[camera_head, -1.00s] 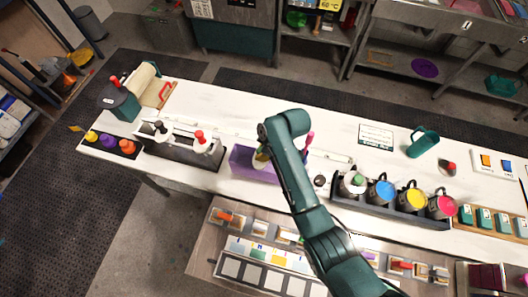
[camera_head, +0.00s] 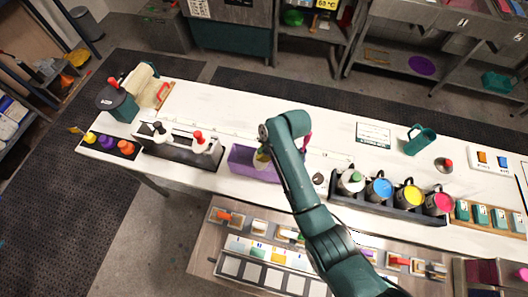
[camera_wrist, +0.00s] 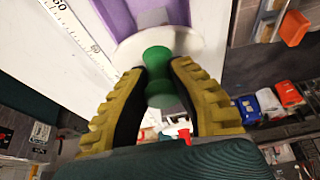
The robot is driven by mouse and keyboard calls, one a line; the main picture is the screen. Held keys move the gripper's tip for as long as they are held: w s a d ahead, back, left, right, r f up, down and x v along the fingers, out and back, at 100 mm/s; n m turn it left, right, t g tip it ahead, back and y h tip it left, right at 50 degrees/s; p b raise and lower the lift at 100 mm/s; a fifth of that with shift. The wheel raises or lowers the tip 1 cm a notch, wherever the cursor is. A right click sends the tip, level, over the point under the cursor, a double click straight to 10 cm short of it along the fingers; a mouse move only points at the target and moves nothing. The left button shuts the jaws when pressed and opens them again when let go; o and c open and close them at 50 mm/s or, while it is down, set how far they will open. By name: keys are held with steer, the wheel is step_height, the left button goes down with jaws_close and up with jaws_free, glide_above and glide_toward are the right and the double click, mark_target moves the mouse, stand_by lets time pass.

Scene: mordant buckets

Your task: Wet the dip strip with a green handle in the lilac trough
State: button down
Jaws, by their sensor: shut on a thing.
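The lilac trough (camera_head: 240,160) stands on the white bench, left of my arm in the head view. Its purple wall (camera_wrist: 118,18) also shows at the top of the wrist view. My gripper (camera_wrist: 158,82), with yellow ribbed fingers, is shut on the green handle (camera_wrist: 158,60) of the dip strip. A white round guard (camera_wrist: 200,48) sits beyond the handle. A short grey piece of the strip (camera_wrist: 152,18) shows past the guard, within the trough's outline; its lower end is hidden. In the head view my gripper (camera_head: 262,159) is over the trough's right part.
A rack with red- and white-topped bottles (camera_head: 180,150) stands left of the trough. A dark tray of colored pots (camera_head: 390,200) stands right of my arm. A teal jug (camera_head: 420,140) is behind it. A ruler (camera_wrist: 85,35) lies beside the trough.

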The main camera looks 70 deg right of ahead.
steer(key=shift+w+r, duration=0.1)
steer(key=shift+w, duration=0.3)
steer(key=shift+s, duration=0.15)
steer(key=shift+s+p, duration=0.35)
steer(key=shift+s, duration=0.15)
